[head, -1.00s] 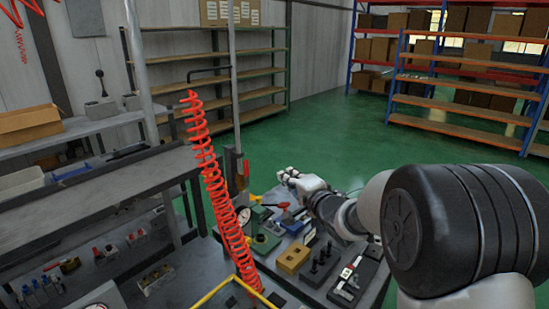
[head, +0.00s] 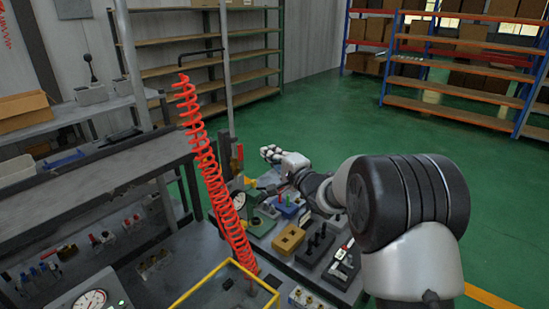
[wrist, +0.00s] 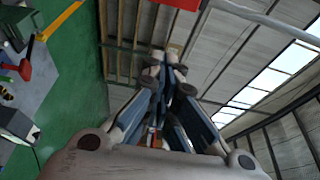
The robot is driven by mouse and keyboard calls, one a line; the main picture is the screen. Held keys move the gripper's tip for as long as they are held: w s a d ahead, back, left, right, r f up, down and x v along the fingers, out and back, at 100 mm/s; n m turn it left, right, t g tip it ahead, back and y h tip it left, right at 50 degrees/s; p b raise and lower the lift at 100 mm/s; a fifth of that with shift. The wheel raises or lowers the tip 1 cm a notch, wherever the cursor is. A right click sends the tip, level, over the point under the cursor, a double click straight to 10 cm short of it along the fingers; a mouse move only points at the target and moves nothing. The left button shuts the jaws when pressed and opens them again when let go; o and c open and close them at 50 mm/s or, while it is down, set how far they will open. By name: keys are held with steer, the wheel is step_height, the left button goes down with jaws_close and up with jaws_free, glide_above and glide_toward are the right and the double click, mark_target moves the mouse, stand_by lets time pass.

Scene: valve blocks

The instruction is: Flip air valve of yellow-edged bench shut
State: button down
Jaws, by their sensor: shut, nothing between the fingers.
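A yellow edge frame (head: 222,268) shows low in the head view, in front of the grey bench (head: 262,262) with the valve blocks. A green block (head: 263,222) with a gauge stands left on that bench. A blue block (head: 290,207) with small red and green upright parts is beside it. I cannot tell which fitting is the air valve, or its lever position. My gripper (head: 268,154) is shut and empty, above the far end of the bench, apart from the blocks. In the wrist view its fingers (wrist: 165,66) meet; a red lever (wrist: 23,68) shows far left.
A red coiled hose (head: 210,165) hangs left of the blocks. A yellow block (head: 288,240) and a black block with pegs (head: 316,245) stand nearer. Another grey bench (head: 95,195) is at left. Shelves (head: 460,85) stand behind open green floor (head: 320,120).

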mark_target(241, 158)
steer(key=shift+w+a+b, duration=0.1)
steer(key=shift+w+a, duration=0.15)
steer(key=shift+a, duration=0.65)
steer(key=shift+w+a+b, duration=0.15)
steer(key=shift+w+a, duration=0.05)
steer(key=shift+a, duration=0.65)
steer(key=shift+w+a+b, duration=0.1)
steer(key=shift+w+a, duration=0.15)
steer(key=shift+a, duration=0.65)
